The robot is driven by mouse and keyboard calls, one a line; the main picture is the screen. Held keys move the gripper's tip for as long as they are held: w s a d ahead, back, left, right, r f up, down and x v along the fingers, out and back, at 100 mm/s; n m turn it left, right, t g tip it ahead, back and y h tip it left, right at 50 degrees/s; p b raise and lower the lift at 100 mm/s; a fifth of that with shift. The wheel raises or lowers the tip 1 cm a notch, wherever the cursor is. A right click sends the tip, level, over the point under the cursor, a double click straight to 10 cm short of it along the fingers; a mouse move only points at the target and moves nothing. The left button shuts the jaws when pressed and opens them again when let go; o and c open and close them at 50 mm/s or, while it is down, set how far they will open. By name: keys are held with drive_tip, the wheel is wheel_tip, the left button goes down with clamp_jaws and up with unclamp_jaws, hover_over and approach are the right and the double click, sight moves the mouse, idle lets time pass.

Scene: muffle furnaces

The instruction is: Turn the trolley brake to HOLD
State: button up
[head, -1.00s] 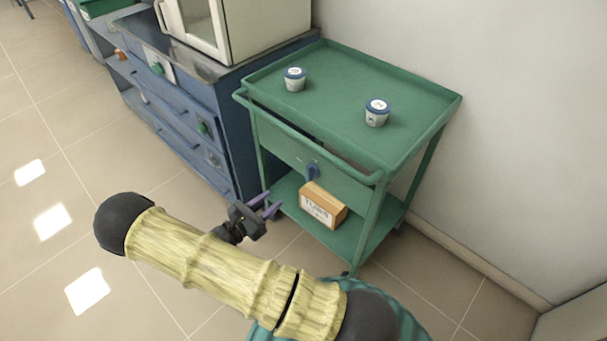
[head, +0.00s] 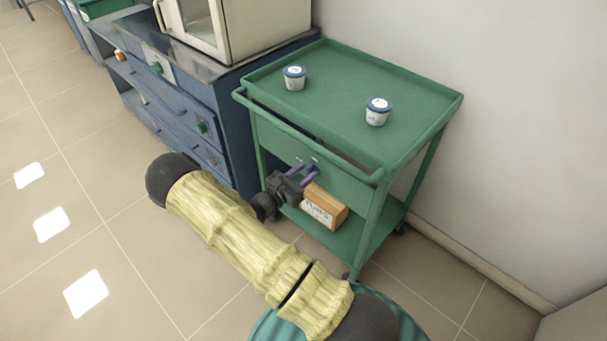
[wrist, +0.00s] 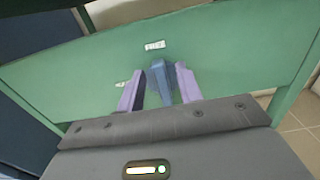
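The green trolley (head: 345,134) stands against the wall, with a panel below its top tray. The blue brake knob (wrist: 160,84) sits on this panel and shows in the wrist view between my gripper's two purple fingers. A small white label (wrist: 155,46) is above the knob, and another label (wrist: 121,84) is to its left; their words are too small to read surely. My gripper (head: 303,174) is open, with a finger on each side of the knob. Gaps seem to show beside the knob; I cannot tell whether either finger touches it. In the head view my gripper hides the knob.
Two blue-lidded white cups (head: 377,112) stand on the trolley's top. An orange-brown box (head: 326,205) lies on the lower shelf, just below my gripper. A blue drawer cabinet (head: 223,125) with a furnace (head: 245,30) stands to the left. The floor at left is clear.

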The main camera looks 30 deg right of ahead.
clamp_jaws()
drive_tip(key=shift+w+r+n+p, duration=0.1)
drive_tip(key=shift+n+p, duration=0.4)
drive_tip(key=shift+p, duration=0.1)
drive_tip(key=n+p, duration=0.2)
drive_tip(key=n, duration=0.3)
drive_tip(key=w+f+n+p, duration=0.1)
drive_tip(key=n+p, duration=0.1)
drive_tip(key=n, duration=0.4)
drive_tip(key=f+n+p, duration=0.1)
drive_tip(key=n+p, duration=0.1)
drive_tip(key=n, duration=0.4)
drive_tip(key=shift+w+a+f, duration=0.15)
drive_tip(key=shift+w+a, duration=0.25)
